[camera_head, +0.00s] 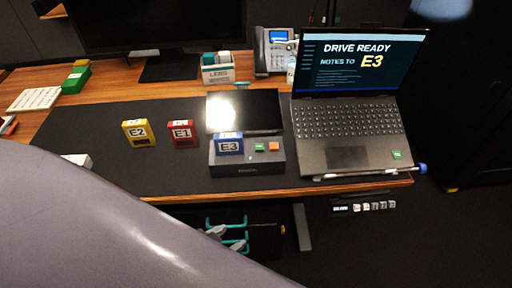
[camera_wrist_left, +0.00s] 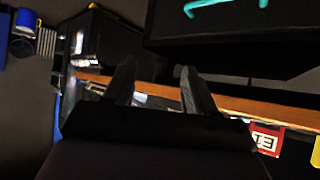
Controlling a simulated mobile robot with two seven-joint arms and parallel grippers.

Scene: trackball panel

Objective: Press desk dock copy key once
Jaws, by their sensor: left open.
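The desk dock (camera_head: 247,170) is a dark box near the desk's front edge. A blue E3 block (camera_head: 229,144) stands at its left, beside a green key (camera_head: 259,147) and an orange key (camera_head: 274,146); their labels are too small to read. My left gripper (camera_head: 226,238) seems to show only as grey tips past my large arm, below the desk's front edge and apart from the dock. In the left wrist view its two fingers (camera_wrist_left: 156,72) are spread with nothing between them. My right gripper is not in view.
The laptop (camera_head: 352,135) right of the dock reads "DRIVE READY, NOTES TO E3". A yellow E2 block (camera_head: 139,132) and red E1 block (camera_head: 183,134) stand left of the dock. A black thing with teal parts (camera_head: 268,242) is below the wooden desk edge (camera_head: 320,191).

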